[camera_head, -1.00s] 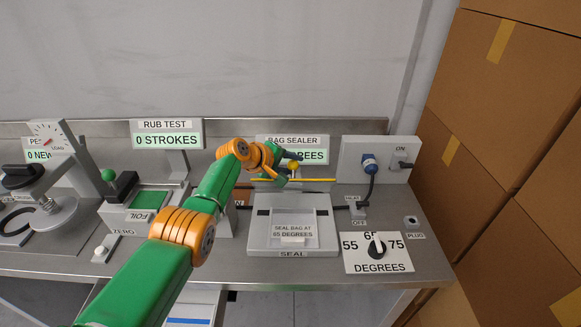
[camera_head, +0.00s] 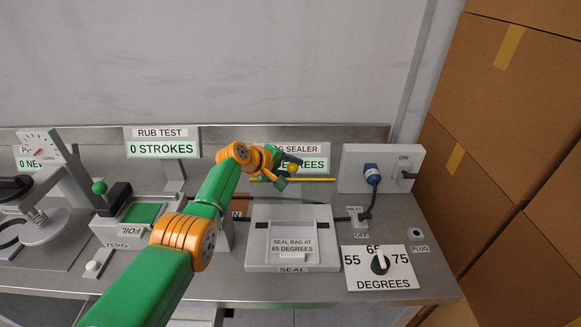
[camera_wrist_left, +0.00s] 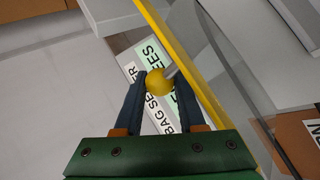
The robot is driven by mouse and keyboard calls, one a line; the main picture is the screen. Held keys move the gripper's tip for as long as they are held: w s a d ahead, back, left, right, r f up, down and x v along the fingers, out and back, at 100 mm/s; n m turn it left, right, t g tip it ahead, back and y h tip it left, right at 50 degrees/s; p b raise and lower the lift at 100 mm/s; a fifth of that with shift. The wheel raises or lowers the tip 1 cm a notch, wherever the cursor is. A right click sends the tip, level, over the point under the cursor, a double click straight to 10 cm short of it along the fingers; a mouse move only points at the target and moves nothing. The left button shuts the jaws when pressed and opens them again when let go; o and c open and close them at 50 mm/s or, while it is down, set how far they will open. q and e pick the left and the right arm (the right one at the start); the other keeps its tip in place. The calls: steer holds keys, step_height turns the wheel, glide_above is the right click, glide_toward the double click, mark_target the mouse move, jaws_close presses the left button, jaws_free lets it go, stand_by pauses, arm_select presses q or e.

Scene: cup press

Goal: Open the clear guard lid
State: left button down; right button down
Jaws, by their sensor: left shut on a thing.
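The clear guard lid shows mainly by its yellow front edge (camera_head: 318,181), raised above the white bag sealer base (camera_head: 257,240). Its clear panel is hard to see in the head view. In the left wrist view the yellow edge (camera_wrist_left: 184,52) runs diagonally, with the see-through panel to its right. My left gripper (camera_head: 290,168) is at this edge. In the wrist view its two dark fingers sit on either side of the yellow ball knob (camera_wrist_left: 158,82), shut on it. My right gripper is not in view.
The bag sealer display (camera_head: 316,163) stands close behind the lid edge. A power box with a blue plug (camera_head: 372,175), a heat switch (camera_head: 361,217) and a degrees dial (camera_head: 380,263) are to the right. The rub test (camera_head: 141,215) is left. Cardboard boxes (camera_head: 500,140) stand far right.

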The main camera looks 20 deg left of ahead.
arm_select(q)
steer(key=c, duration=0.8)
jaws_free()
steer(key=shift+c, duration=0.2)
steer(key=shift+o, duration=0.5)
steer(key=shift+w+d+f, duration=0.1)
steer(key=shift+w+d, duration=0.15)
steer(key=p+v, duration=0.3)
steer(key=shift+w, duration=0.2)
steer(key=v, duration=0.2)
steer(key=shift+s+a, duration=0.1)
steer(key=shift+s, duration=0.25)
steer(key=shift+v, duration=0.9)
steer(key=shift+w, duration=0.1)
